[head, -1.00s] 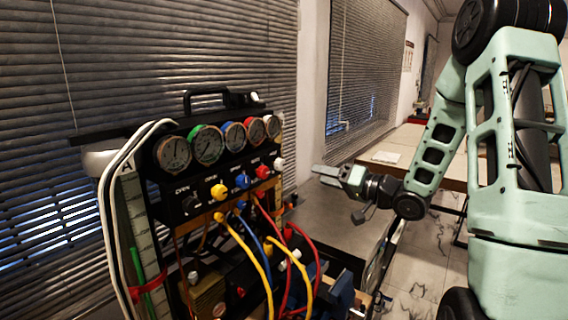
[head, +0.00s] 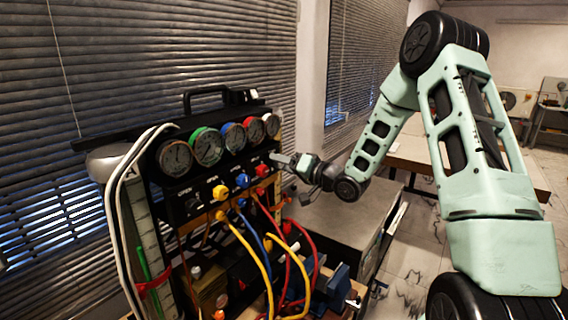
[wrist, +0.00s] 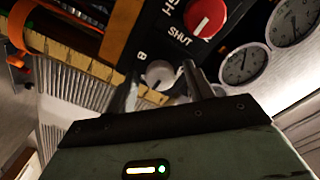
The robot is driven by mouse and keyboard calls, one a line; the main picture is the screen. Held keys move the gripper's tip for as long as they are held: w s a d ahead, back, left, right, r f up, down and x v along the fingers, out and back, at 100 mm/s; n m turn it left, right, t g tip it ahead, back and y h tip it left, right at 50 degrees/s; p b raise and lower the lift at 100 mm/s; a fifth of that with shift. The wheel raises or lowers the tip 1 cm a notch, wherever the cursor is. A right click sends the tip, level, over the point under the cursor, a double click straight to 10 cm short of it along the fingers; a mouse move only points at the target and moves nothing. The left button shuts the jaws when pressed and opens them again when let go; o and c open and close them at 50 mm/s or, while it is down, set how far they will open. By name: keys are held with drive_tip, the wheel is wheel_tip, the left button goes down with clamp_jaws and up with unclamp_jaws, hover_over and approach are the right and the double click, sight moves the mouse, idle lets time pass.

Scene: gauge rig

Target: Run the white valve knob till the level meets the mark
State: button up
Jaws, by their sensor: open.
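The white valve knob (wrist: 158,72) sits at the end of the black panel, between my open fingers in the wrist view. At the panel's left, a tall pale scale (head: 148,235) carries a green strip (head: 146,262) and a red band (head: 154,285) low down. The liquid level and the mark are too small to tell apart.
Beside the white knob is a red knob (wrist: 206,17); blue (head: 242,180) and yellow (head: 220,192) knobs follow leftward. Several round gauges (head: 208,146) stand above. Yellow, blue and red hoses (head: 262,262) hang in front below. A grey bench top (head: 335,205) lies to the right.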

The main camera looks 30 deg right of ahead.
drive_tip(key=c, duration=1)
drive_tip(key=shift+o, duration=0.2)
drive_tip(key=n+b, duration=0.1)
drive_tip(key=b, duration=0.1)
drive_tip(key=n+b, duration=0.1)
drive_tip(key=shift+f+b, duration=0.35)
drive_tip(key=shift+n+b, duration=1)
drive_tip(key=shift+b, duration=0.1)
drive_tip(key=shift+r+n+b, duration=0.3)
drive_tip(key=shift+n+b, duration=0.15)
drive_tip(key=shift+n, duration=0.15)
drive_tip(key=o, duration=1)
drive_tip(key=shift+c, duration=0.2)
drive_tip(key=b+v, duration=0.4)
drive_tip(key=v, duration=1.3)
drive_tip(key=shift+s, duration=0.2)
